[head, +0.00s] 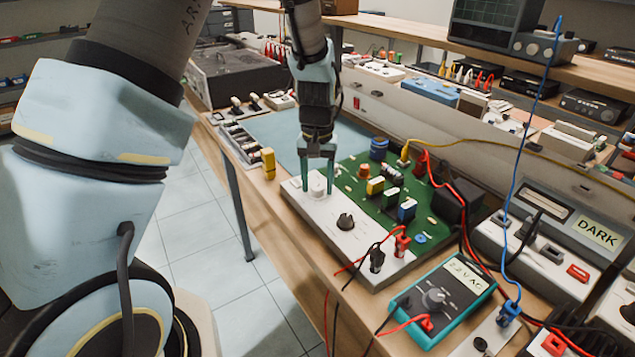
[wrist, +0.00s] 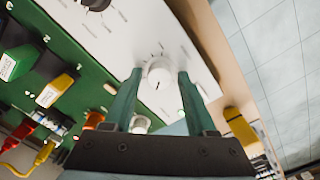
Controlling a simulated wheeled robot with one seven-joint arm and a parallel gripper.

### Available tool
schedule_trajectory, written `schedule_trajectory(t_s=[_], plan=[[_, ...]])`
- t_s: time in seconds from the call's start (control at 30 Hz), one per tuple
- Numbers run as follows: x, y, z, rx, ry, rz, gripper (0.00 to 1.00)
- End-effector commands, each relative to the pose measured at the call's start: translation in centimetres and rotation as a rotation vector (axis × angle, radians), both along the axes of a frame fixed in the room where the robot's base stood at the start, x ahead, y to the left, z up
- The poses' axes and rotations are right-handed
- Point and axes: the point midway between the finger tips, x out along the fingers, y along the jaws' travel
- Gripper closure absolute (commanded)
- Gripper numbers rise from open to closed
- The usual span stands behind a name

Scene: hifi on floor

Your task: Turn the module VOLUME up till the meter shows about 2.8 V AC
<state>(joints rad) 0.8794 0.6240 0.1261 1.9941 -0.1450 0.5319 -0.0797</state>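The white VOLUME knob (head: 317,184) sits on the pale front panel (head: 290,190) of the green-board module; its lettering is too small to read. It also shows in the wrist view (wrist: 159,74), with a dark pointer mark. My gripper (head: 318,178) points down over it, one green finger on each side. In the wrist view my gripper (wrist: 159,82) is open around the knob, with a narrow gap at each side. The teal meter (head: 440,298) has a lit display (head: 466,277) that seems to read about 2.2 V AC; the digits are small and slanted.
A black knob (head: 345,221) sits nearby on the same panel. Red and black leads run from the panel's clips (head: 402,242) to the meter side. Colored parts (head: 375,186) stand on the green board. A box labelled DARK (head: 598,235) is at the right.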

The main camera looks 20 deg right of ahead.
Motion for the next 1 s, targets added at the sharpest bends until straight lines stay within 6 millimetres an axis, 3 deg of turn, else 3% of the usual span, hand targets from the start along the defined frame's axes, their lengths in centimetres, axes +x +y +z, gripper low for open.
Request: schedule_trajectory(t_s=[0.03,0.5,0.77,1.0], plan=[[0.0,0.0,0.01,0.0,0.0,0.0,0.5],[0.01,-0.01,0.04,0.0,0.0,0.0,1.0],[0.07,0.03,-0.01,-0.001,0.001,-0.038,1.0],[0.07,0.01,0.02,-0.001,0.0,-0.347,1.0]])
